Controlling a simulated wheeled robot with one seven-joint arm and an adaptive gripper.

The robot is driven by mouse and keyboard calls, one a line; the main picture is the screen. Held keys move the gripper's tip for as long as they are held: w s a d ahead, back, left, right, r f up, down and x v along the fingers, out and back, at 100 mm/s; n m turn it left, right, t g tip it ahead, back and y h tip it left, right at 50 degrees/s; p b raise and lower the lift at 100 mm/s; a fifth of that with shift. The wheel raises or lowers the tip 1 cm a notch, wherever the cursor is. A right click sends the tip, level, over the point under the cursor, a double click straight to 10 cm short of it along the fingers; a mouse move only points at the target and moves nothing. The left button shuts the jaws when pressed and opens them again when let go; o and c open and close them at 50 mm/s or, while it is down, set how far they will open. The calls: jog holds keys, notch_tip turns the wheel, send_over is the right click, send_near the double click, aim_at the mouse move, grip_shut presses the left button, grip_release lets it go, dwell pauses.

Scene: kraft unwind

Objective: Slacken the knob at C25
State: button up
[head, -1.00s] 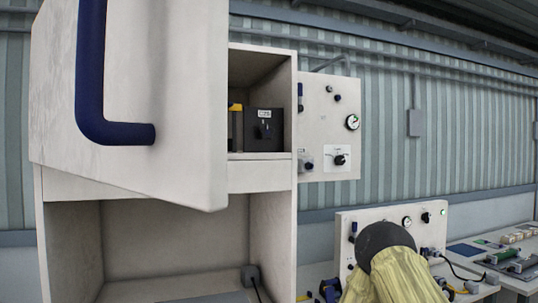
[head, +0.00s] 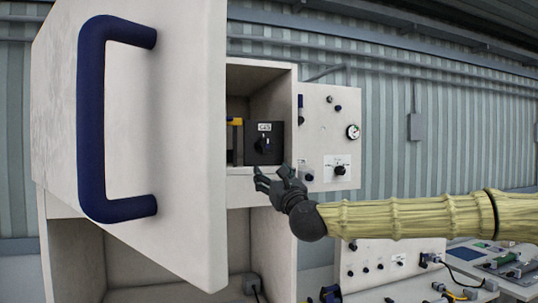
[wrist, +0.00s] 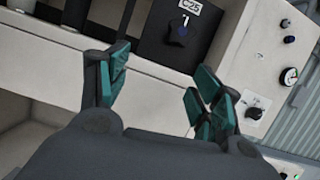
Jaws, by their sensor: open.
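A dark box labelled C25 (head: 264,154) sits in the upper compartment of a white cabinet. Its black knob (head: 265,146) is on the front face, and the knob also shows in the wrist view (wrist: 179,31) with the C25 label above it. My gripper (head: 268,174) is in front of the compartment's lower edge, below and apart from the knob. In the wrist view my gripper (wrist: 158,85) has its teal-padded fingers spread, with nothing between them. The knob lies beyond the fingertips.
The cabinet's open door with a blue handle (head: 92,120) fills the left. A yellow-topped item (head: 235,130) stands left of the box. A white panel (head: 325,110) with a gauge and another knob (head: 339,170) is at the right. The lower compartment is largely clear.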

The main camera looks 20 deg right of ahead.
aim_at(268, 145)
jog(key=shift+m+t+h, duration=0.3)
jog(key=shift+m+h, duration=0.1)
jog(key=shift+m, duration=0.3)
jog(key=w+r+p, duration=0.2)
jog(key=w+d+r+p, duration=0.1)
jog(key=w+r+p, duration=0.1)
jog(key=w+r, duration=0.1)
jog(key=w+r+p, duration=0.2)
jog(key=shift+w+d+r, duration=0.25)
jog(key=shift+d+r, duration=0.1)
jog(key=shift+p+x, duration=0.35)
jog(key=shift+x, duration=0.5)
jog(key=shift+f, duration=0.15)
jog(key=c, duration=1)
jog(key=shift+c, duration=0.2)
